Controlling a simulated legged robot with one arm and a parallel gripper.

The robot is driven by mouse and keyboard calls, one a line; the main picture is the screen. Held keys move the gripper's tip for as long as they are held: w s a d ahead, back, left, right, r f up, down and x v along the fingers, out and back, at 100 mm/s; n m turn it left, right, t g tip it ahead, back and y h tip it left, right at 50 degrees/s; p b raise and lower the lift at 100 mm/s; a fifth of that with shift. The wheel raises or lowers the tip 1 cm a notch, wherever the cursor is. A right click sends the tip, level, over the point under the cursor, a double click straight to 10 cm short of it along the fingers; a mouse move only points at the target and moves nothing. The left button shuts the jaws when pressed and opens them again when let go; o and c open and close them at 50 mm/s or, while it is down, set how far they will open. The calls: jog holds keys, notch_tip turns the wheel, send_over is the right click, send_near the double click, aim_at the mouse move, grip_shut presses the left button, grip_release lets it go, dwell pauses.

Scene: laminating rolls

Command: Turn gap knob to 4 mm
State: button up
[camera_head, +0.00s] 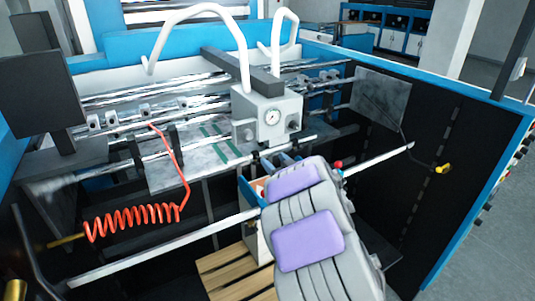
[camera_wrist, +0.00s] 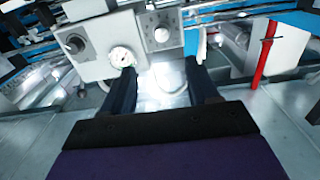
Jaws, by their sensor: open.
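The grey control box (camera_head: 257,104) stands on the rollers in the middle of the head view. A round white gauge (camera_head: 272,116) and a small knob (camera_head: 293,124) are on its front. In the wrist view the gauge (camera_wrist: 121,57) is near the left finger, and a round light knob (camera_wrist: 162,36) sits on a darker plate to its right. I cannot read a gap value. My gripper (camera_wrist: 160,76) is open, with its two dark fingers apart, empty and pointing toward the box below the knob. In the head view my arm partly hides the gripper (camera_head: 280,164).
A dark side knob (camera_wrist: 75,44) is on the box's left. A red coiled hose (camera_head: 135,222) hangs at left, and a long metal bar (camera_head: 160,248) crosses behind my arm. White curved hoses (camera_head: 190,12) rise above the box. A wooden pallet (camera_head: 232,272) lies below.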

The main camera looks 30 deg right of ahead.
jog(key=shift+d+r+p, duration=0.1)
jog(key=shift+r+p, duration=0.05)
jog(key=shift+p, duration=0.25)
jog(key=y+p, duration=0.1)
jog(key=p, duration=0.5)
send_near(250, 137)
jog(key=shift+m, duration=0.3)
jog(key=w, duration=0.8)
jog(key=shift+w+a+r, duration=0.1)
jog(key=shift+w+a, duration=0.1)
jog(key=shift+a, duration=0.05)
jog(key=shift+c, duration=0.2)
jog(key=c, duration=1)
